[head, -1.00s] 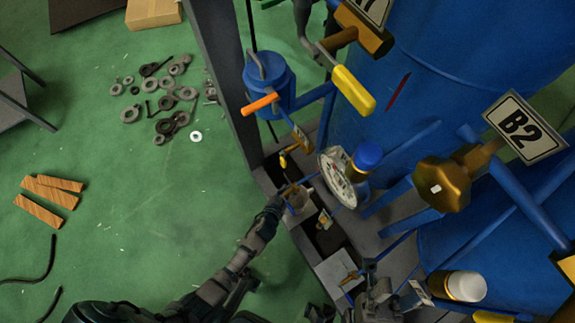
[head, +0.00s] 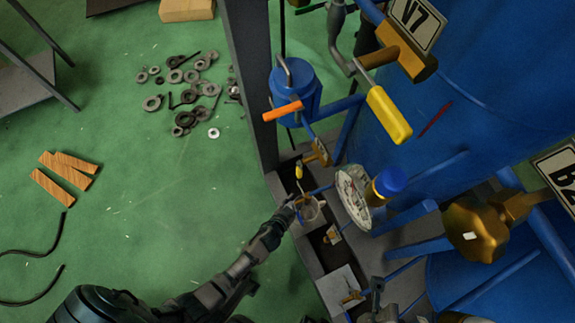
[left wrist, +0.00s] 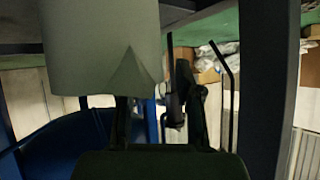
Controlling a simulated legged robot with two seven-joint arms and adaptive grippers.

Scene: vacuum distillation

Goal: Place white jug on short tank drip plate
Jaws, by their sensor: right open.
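The white jug (head: 312,214) looks small and pale in the head view, over the grey ledge (head: 308,262) with dark recesses below the blue tank. I cannot tell whether it rests there or hangs just above. In the left wrist view a large pale surface, apparently the jug (left wrist: 100,45), fills the upper left. My left gripper (head: 293,205) is at the jug's left side; whether its fingers close on it is unclear. My right gripper (head: 380,304) is open at the bottom edge, to the right of a pale square plate (head: 341,287). Which part is the short tank drip plate is unclear.
A round gauge (head: 353,195) and a blue-capped valve (head: 386,184) stand close right of the jug. A yellow lever (head: 388,114), an orange-handled blue vessel (head: 295,92) and a dark post (head: 250,85) crowd the area. Green floor at left is mostly open.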

